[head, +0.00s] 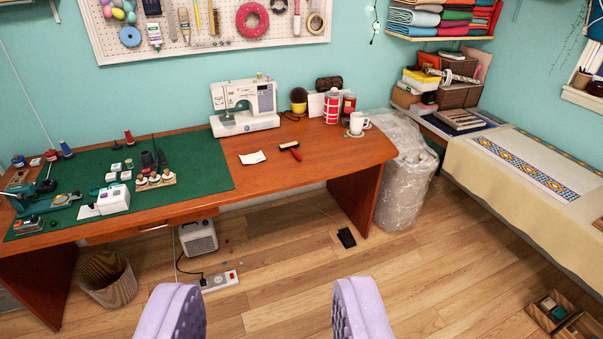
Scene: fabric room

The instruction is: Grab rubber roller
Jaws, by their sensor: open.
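A small rubber roller (290,147) with a dark roller head and what looks like a red handle lies on the wooden desk (330,161). It is right of a white slip of paper and in front of the sewing machine. My gripper (268,312) shows at the bottom of the view as two lilac fingers spread wide apart. It is open and empty, with only wooden floor between the fingers. It is well apart from the roller and on the near side of the desk.
A white sewing machine (244,106) stands behind the roller. A white mug (357,123) and a red-white canister (332,107) stand to the right. A green mat (205,176) with several tools covers the desk's left. A wrapped roll (404,175) stands at the right end.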

